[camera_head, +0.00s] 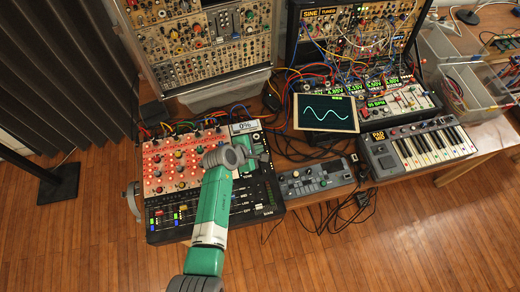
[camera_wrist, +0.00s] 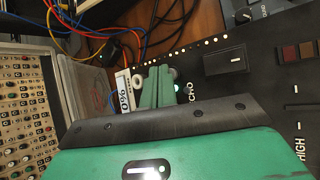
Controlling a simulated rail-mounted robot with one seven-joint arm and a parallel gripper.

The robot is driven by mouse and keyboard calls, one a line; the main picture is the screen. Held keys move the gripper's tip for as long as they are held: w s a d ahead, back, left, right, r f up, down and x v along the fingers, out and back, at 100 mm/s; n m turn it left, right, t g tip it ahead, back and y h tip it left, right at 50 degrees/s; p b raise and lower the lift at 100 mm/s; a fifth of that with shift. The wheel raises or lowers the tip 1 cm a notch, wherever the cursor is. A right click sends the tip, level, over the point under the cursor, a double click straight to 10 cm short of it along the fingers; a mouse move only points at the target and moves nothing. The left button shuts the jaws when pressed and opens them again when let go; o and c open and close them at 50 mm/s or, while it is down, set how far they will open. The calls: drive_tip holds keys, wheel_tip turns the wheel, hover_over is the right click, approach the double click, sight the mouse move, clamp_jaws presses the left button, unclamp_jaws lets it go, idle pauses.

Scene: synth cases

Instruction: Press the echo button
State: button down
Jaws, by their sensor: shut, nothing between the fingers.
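The mixer with a red panel (camera_head: 185,160) and a black lower section stands on the table. The ECHO label (camera_wrist: 190,92) shows on its black surface in the wrist view, just right of my gripper's fingertips. A small pale round part (camera_wrist: 187,87) sits beside the label; I cannot tell if it is the echo button. My gripper (camera_wrist: 158,84) is shut and empty, its green fingers together over the panel beside the label. In the head view my gripper (camera_head: 252,147) is at the mixer's upper right, below the 0% display (camera_head: 243,127). I cannot tell if the fingertips touch the panel.
A black rectangular control (camera_wrist: 224,62) lies right of the fingers. Cables run behind the mixer. A screen with a sine wave (camera_head: 326,113), a small grey device (camera_head: 316,178) and a keyboard (camera_head: 420,146) stand to the right. Modular racks (camera_head: 205,45) rise behind.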

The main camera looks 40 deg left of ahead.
drive_tip(key=shift+r, duration=0.3)
wheel_tip(320, 180, up, 6)
drive_tip(key=p, duration=0.6)
idle(0.3)
